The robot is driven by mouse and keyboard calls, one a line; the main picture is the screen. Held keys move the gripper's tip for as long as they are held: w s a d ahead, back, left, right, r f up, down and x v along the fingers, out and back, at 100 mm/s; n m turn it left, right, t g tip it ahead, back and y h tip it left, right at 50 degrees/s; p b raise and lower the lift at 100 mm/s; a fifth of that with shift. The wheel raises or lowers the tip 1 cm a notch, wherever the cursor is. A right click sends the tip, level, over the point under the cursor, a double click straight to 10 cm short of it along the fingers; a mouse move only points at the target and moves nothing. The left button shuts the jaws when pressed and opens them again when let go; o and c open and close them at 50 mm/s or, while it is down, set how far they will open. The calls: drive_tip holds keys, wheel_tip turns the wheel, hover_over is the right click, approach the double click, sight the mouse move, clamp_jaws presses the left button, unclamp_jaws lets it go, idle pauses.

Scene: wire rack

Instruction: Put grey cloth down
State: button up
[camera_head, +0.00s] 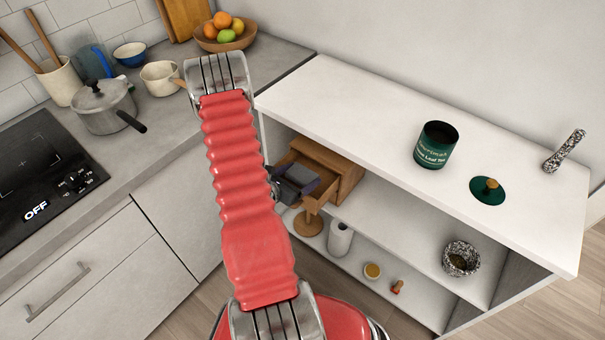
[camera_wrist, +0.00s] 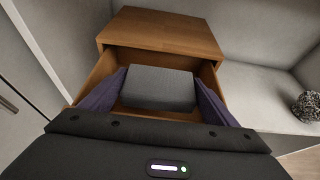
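The grey cloth (camera_wrist: 158,86) looks like a folded, flat-topped block in the wrist view. It lies between the two purple fingers of my gripper (camera_wrist: 160,90), which appear to touch it on both sides. The cloth is inside or just over the open drawer (camera_wrist: 89,84) of a small wooden box (camera_wrist: 163,34). I cannot tell whether it rests on the drawer floor. In the head view my gripper (camera_head: 300,181) is at the drawer front, and my red arm partly hides it.
The wooden box (camera_head: 345,170) stands on the middle shelf (camera_head: 385,218), under the white top (camera_head: 370,120). A wooden stand (camera_head: 307,223) and a white roll (camera_head: 340,240) are below. A speckled mortar (camera_head: 461,258) is to the right. A green tin (camera_head: 436,146) and its lid (camera_head: 487,191) are on top.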

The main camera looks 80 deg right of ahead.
drive_tip(key=o, duration=0.4)
drive_tip(key=shift+o, duration=0.2)
drive_tip(key=shift+r, duration=0.1)
drive_tip(key=shift+r, duration=0.5)
drive_tip(key=v, duration=1.2)
drive_tip(key=shift+w+r, duration=0.1)
drive_tip(key=shift+r, duration=0.1)
